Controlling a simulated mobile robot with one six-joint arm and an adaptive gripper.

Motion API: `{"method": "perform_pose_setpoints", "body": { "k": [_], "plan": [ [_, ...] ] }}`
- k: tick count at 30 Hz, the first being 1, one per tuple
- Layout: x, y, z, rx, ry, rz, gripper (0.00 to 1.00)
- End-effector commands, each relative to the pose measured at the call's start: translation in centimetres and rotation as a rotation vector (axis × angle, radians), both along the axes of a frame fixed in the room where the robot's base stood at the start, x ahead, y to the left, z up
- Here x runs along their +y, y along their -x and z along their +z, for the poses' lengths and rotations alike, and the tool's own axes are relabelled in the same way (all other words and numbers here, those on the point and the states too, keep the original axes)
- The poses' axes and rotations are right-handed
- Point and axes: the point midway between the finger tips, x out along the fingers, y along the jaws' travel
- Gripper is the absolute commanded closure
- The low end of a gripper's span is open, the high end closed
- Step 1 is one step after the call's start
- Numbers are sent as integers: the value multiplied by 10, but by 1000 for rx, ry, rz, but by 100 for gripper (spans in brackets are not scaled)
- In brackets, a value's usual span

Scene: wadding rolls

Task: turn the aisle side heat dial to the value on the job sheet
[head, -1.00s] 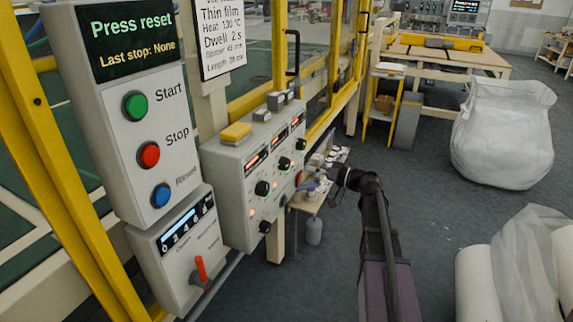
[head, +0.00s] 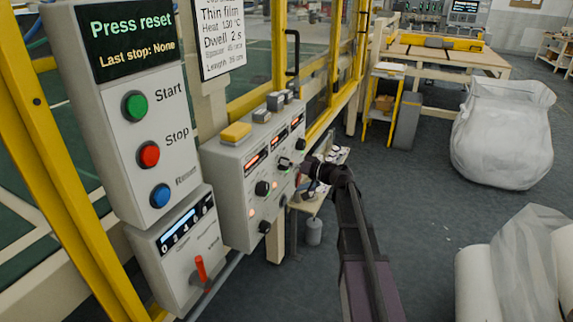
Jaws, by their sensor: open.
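The job sheet (head: 222,38) hangs above the control box; it reads Thin film, Heat 130 °C, Dwell 2 s. The grey control box (head: 232,205) has several black dials on its sloped front, including a near dial (head: 263,188), a middle dial (head: 284,163) and a far dial (head: 300,144). Red displays sit above them. The dial labels are too small to read, so I cannot tell which is the aisle side heat dial. My gripper (head: 303,171) is open at the far right part of the box front, close to the dials. Contact cannot be told.
A stop panel (head: 150,110) with green, red and blue buttons stands at the left, above a small box with a red lever (head: 201,268). A small shelf (head: 312,200) is behind my gripper.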

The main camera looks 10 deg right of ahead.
Motion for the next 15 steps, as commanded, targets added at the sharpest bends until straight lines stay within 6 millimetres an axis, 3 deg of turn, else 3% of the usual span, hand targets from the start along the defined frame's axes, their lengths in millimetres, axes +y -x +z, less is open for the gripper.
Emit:
{"method": "perform_pose_setpoints", "body": {
  "k": [2, 10, 11, 15],
  "plan": [
    [0, 0, 0, 0, 0, 0, 0],
    [0, 0, 0, 0, 0, 0, 77],
    [0, 0, 0, 0, 0, 0, 83],
    [2, 0, 0, 0, 0, 0, 83]
  ]
}}
